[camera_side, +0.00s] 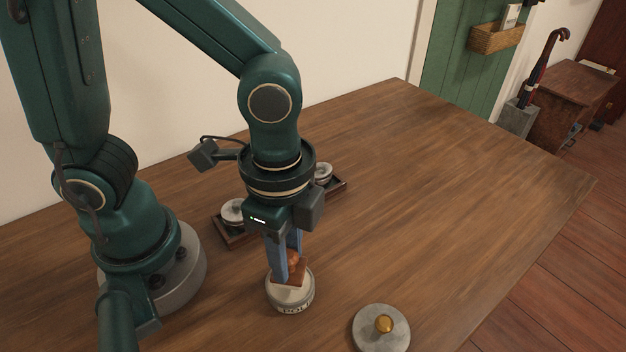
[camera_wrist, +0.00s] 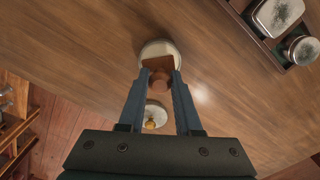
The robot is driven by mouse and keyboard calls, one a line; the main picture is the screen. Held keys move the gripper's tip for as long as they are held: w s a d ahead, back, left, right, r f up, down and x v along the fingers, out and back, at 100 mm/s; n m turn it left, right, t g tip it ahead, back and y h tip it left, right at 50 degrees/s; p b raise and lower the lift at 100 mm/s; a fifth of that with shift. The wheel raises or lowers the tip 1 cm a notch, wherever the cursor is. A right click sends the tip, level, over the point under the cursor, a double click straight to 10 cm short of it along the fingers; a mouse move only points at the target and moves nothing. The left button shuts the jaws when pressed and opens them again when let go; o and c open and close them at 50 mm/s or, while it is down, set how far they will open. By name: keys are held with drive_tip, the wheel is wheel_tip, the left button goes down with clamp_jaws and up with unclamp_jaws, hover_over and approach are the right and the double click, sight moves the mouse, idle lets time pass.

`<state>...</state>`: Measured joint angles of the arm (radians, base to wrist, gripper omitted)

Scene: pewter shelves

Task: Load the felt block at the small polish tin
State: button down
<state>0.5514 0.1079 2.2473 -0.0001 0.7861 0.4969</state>
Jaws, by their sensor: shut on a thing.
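A small round polish tin (camera_side: 289,302) with dark lettering on its pale side stands on the table below my gripper. Its pale top shows in the wrist view (camera_wrist: 158,46). My gripper (camera_side: 283,262) has its blue fingers pointing down and is shut on the brown felt block (camera_side: 288,279), by its rounded knob. The block also shows between the fingertips in the wrist view (camera_wrist: 158,63). It is over the tin's top, overlapping it in both views. I cannot tell for sure whether the block touches the tin's top.
A grey disc (camera_side: 366,333) with a brass knob lies on the table to the tin's right, nearer the front. A dark tray (camera_side: 232,243) with lidded tins (camera_side: 234,209) stands behind my gripper. The table's right side (camera_side: 460,190) is clear.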

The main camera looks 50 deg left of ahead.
drive_tip(key=shift+r, duration=2.6)
drive_tip(key=shift+r+n, duration=0.2)
drive_tip(key=shift+n, duration=0.1)
drive_tip(key=w+a+r+n, duration=0.5)
drive_tip(key=w+a+n, duration=0.5)
drive_tip(key=a, duration=0.4)
drive_tip(key=shift+r+n, duration=0.15)
drive_tip(key=shift+n, duration=0.55)
